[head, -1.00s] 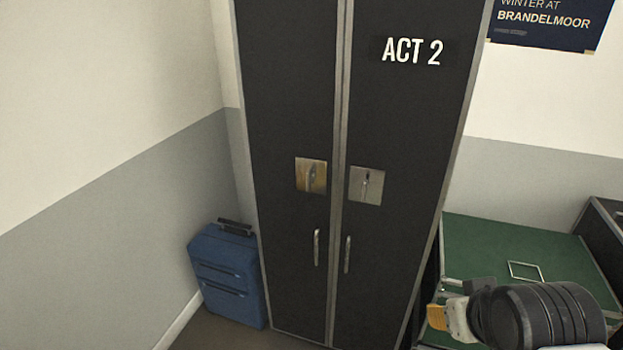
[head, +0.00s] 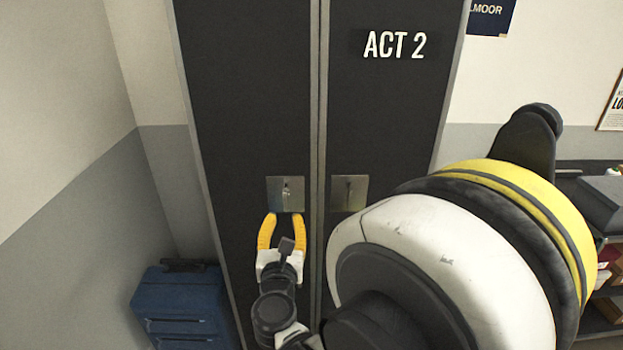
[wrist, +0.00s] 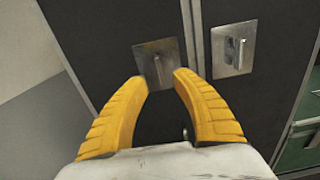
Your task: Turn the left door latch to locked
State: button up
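The left door latch is a small knob on a square metal plate (head: 286,194) on the left door of the dark ACT 2 cabinet (head: 250,90). In the wrist view the left latch plate (wrist: 158,64) lies just beyond the fingertips, its lower part between them. My gripper (head: 279,219) has yellow fingers spread apart, empty, with the tips at the lower edge of the left plate. I cannot tell whether they touch it. The right door has a similar plate (head: 348,193) with its own latch, also in the wrist view (wrist: 234,48).
A blue suitcase (head: 184,305) stands on the floor left of the cabinet. My arm covers the lower right door and much of the right side. Shelves with boxes (head: 603,300) are at the far right. The door handles are hidden in the head view.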

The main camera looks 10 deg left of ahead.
aim_at(285, 198)
jog(key=b+x, duration=0.2)
jog(key=x, duration=0.8)
jog(key=shift+w+a, duration=0.3)
jog(key=shift+w, duration=0.05)
jog(key=shift+c, duration=0.5)
grip_shut()
